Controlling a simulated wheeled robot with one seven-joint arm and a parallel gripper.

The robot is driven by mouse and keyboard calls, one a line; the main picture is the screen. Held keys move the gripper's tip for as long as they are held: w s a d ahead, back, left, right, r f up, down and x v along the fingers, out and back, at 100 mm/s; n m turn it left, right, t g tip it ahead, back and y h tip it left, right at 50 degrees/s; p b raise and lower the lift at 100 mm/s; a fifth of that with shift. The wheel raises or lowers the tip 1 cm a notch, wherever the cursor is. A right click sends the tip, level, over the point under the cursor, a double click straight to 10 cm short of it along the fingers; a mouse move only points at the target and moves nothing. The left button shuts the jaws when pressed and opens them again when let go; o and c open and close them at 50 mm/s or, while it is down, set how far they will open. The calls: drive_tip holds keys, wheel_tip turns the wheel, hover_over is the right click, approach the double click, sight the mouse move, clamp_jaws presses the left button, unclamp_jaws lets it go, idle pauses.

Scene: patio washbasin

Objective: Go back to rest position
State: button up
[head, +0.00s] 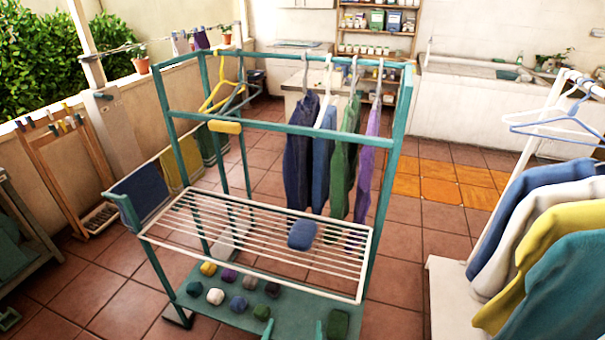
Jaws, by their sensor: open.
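My gripper and arm do not show in the head view. A green drying stand (283,126) fills the middle of the view. Dark blue, blue, green and purple garments, among them a green one (343,160), hang from its top bar on hangers. A yellow hanger (221,88) hangs at its left side. A white wire shelf (200,234) juts out toward me, and a blue rounded item (302,235) rests on it.
Several small rounded bundles (215,296) lie on the stand's green base. A white rack (452,285) with coats stands close at the right. A wooden rack (52,163) stands by the left wall. Tiled floor (400,305) is clear between the stand and the white rack.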

drive_tip(key=s+d+r+t+y, duration=0.1)
drive_tip(key=s+d+r, duration=0.1)
drive_tip(key=s, duration=2.8)
drive_tip(key=shift+r+t, duration=0.2)
drive_tip(key=shift+t, duration=0.2)
